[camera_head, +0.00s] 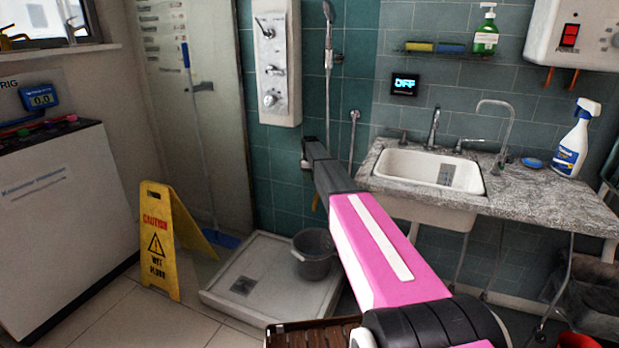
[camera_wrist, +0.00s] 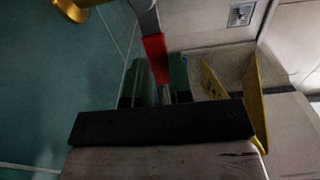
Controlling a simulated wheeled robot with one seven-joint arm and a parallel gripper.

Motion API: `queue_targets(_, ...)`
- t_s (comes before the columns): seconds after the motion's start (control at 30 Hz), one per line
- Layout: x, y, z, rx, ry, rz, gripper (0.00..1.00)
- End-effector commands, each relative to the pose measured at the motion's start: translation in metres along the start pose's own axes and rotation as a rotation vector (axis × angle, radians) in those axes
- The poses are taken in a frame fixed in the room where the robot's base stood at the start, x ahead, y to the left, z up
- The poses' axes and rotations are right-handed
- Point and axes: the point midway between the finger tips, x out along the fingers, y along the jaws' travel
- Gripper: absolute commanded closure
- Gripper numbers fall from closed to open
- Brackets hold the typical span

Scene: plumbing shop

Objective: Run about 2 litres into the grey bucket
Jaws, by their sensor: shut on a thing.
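The grey bucket (camera_head: 315,256) stands upright in the shower tray, towards its back right corner. Its inside is dark, and I cannot tell whether it holds water. My arm reaches forward to the tiled wall, above and behind the bucket. In the wrist view my gripper (camera_wrist: 160,85) is shut on a red lever (camera_wrist: 154,44), which lies between the fingers. A brass fitting (camera_wrist: 69,9) shows near the lever at the top left. In the head view the lever is hidden by my arm. I see no running water. The bucket does not show in the wrist view.
A yellow caution sign (camera_head: 158,240) stands left of the white shower tray (camera_head: 235,292). A sink (camera_head: 425,170) in a stone counter is to the right. A shower panel (camera_head: 275,60) hangs above the tray.

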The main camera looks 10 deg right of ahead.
Motion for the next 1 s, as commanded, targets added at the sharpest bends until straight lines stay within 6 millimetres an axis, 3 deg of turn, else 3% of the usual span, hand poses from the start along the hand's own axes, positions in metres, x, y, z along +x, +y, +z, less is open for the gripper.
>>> queue_targets(0.03, 0.0, 0.001, 0.0, 0.008, 0.001, 0.002, 1.0)
queue_targets(0.07, 0.0, 0.001, 0.0, 0.007, 0.001, 0.002, 0.73)
queue_targets(0.1, 0.0, 0.001, 0.0, 0.007, 0.001, 0.002, 0.6)
queue_targets(0.13, 0.0, 0.001, 0.0, 0.006, 0.001, 0.002, 0.54)
queue_targets(0.43, -0.001, 0.001, 0.0, 0.003, 0.001, 0.001, 0.54)
queue_targets(0.57, -0.011, 0.001, 0.0, 0.003, 0.001, 0.002, 0.54)
queue_targets(1.0, -0.088, 0.001, 0.0, 0.004, 0.002, 0.003, 0.54)
